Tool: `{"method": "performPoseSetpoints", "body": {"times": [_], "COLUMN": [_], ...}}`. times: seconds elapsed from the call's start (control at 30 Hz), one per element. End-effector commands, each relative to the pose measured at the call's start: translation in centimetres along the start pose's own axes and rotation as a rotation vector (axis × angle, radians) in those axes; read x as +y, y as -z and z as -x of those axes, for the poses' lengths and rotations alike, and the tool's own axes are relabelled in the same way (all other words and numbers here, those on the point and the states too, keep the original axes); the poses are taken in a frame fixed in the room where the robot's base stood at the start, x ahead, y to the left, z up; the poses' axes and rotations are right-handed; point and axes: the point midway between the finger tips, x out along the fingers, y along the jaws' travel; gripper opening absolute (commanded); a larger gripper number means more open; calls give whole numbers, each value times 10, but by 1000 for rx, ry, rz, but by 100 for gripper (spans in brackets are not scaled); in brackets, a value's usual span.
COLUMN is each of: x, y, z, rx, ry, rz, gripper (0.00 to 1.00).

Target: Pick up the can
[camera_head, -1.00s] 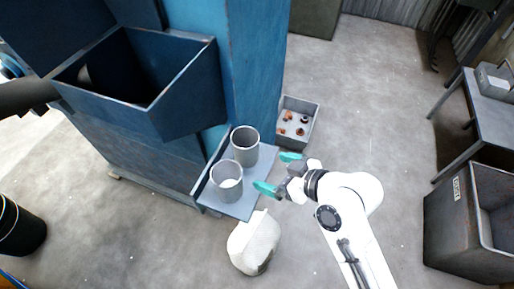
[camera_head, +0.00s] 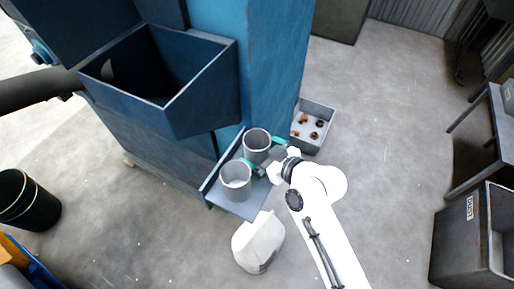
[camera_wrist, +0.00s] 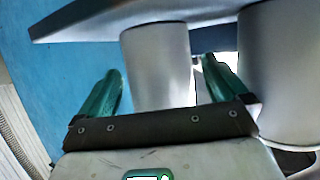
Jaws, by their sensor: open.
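Two grey open-topped cans stand on a small shelf (camera_head: 222,203) in the head view. The rear can (camera_head: 257,150) is farther back, and the front can (camera_head: 236,185) is nearer and has something pale inside. My gripper (camera_head: 268,157) is open at the rear can's right side, with one teal finger beyond it and one near the gap between the cans. In the wrist view, one can (camera_wrist: 160,60) shows between the open fingers of my gripper (camera_wrist: 163,88), without visible contact. The other can (camera_wrist: 288,70) is outside the right finger.
The blue machine cabinet (camera_head: 270,60) rises behind the shelf, with an open hopper (camera_head: 205,95) above left. A white jug (camera_head: 258,243) stands on the floor before the shelf. A grey bin (camera_head: 312,142) with small parts sits behind.

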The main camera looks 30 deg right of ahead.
Motion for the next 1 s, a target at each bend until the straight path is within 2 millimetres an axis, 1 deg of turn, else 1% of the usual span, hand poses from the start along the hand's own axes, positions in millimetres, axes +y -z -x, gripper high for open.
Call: {"method": "performPoseSetpoints", "body": {"times": [0.03,0.13,0.4,1.0], "x": [1,1,1,1], "y": [1,0,-1,0], "z": [-6,-13,-15,-14], "rx": [0,0,0,0], "ry": [-2,-1,-1,-1], "rz": [0,0,0,0], "gripper": [100,100,100,43]}}
